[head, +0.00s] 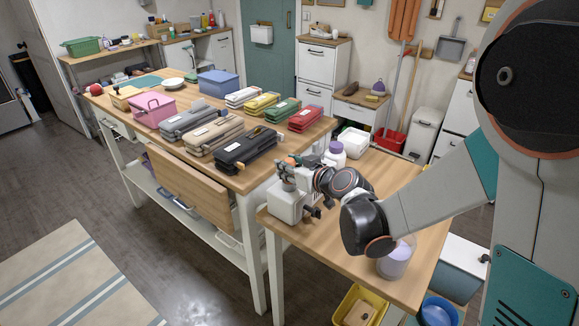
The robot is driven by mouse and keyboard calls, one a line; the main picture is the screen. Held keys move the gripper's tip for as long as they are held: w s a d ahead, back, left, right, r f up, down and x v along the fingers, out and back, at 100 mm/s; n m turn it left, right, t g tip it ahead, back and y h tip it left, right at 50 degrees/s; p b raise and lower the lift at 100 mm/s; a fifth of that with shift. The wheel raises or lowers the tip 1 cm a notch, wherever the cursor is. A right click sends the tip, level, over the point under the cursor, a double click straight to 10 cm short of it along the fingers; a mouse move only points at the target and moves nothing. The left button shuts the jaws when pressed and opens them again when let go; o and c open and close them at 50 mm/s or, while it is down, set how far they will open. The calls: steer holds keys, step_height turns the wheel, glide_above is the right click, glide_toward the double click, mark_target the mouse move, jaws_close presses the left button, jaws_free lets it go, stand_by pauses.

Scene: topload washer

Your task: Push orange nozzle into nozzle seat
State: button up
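My gripper (290,174) is at the far left end of my arm, over a white boxy container (287,206) on the front wooden table. A small orange part (291,161), perhaps the orange nozzle, shows at the gripper's upper side. It is too small to tell whether the fingers hold it or only touch it. A dark knob-like part (313,212) sticks out at the right of the white container. The nozzle seat cannot be made out. My gripper and wrist hide the top of the container, and the finger opening is not clear.
A white bottle with a purple cap (335,152) stands behind my wrist. A clear jar with pale contents (396,262) stands near the right front edge. Several tool cases, including a black one (245,148), fill the long table at left. The front table (340,240) has bare wood before my wrist.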

steer(key=shift+f+b, duration=0.5)
steer(key=shift+f, duration=0.1)
steer(key=o, duration=1)
steer(key=shift+o, duration=0.2)
steer(key=v, duration=1.2)
steer(key=s+d+m+g+h, duration=0.2)
steer(key=s+d, duration=0.4)
steer(key=s, duration=0.4)
steer(key=s+d+m+g+h, duration=0.2)
steer(key=s+d+m+h, duration=0.2)
steer(key=s+d, duration=0.3)
steer(key=s+h, duration=0.1)
steer(key=s, duration=0.3)
steer(key=shift+s+r+m+g+h, duration=0.2)
steer(key=shift+r+m+g+h, duration=0.1)
steer(key=shift+r+g, duration=0.1)
